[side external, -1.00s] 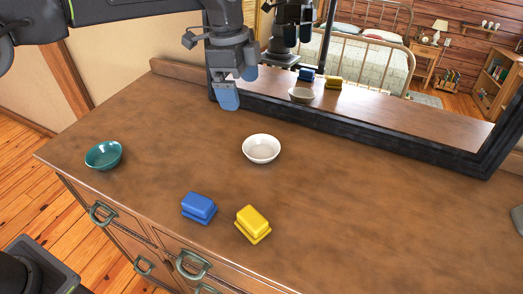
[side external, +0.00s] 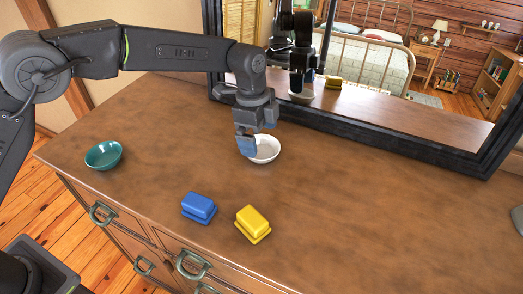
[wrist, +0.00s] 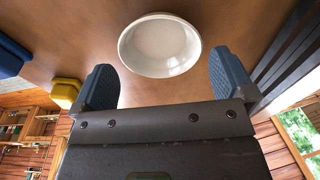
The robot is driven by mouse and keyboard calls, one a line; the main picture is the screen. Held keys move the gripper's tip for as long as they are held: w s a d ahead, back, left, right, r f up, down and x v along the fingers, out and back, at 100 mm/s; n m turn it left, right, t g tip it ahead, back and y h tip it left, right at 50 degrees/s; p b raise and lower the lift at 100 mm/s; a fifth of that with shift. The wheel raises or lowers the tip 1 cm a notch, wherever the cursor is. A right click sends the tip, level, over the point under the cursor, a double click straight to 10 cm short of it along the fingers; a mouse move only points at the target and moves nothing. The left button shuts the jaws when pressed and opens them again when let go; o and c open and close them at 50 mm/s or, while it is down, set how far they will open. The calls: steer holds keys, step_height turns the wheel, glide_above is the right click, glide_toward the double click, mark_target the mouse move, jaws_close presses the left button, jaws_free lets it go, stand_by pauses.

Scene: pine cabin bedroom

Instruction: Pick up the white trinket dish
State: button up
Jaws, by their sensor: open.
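The white trinket dish (side external: 267,149) sits upright on the wooden dresser top, near the mirror. In the side view my gripper (side external: 247,148) is low at the dish's left side and hides part of its rim. In the wrist view the dish (wrist: 160,45) lies ahead of my open gripper (wrist: 163,85), roughly centred between the two blue-padded fingers. The fingers hold nothing. I cannot tell whether a finger touches the dish.
A teal bowl (side external: 103,155) stands at the left of the dresser top (side external: 370,200). A blue butter-dish-like block (side external: 199,207) and a yellow one (side external: 253,224) lie near the front. A dark-framed mirror (side external: 400,138) stands behind.

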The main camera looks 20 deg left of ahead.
mark_target(262, 153)
steer(key=shift+d+f, duration=0.15)
steer(key=shift+f, duration=0.75)
steer(key=shift+d+f, duration=0.15)
steer(key=shift+f, duration=0.7)
steer(key=c, duration=0.7)
steer(key=shift+r, duration=0.1)
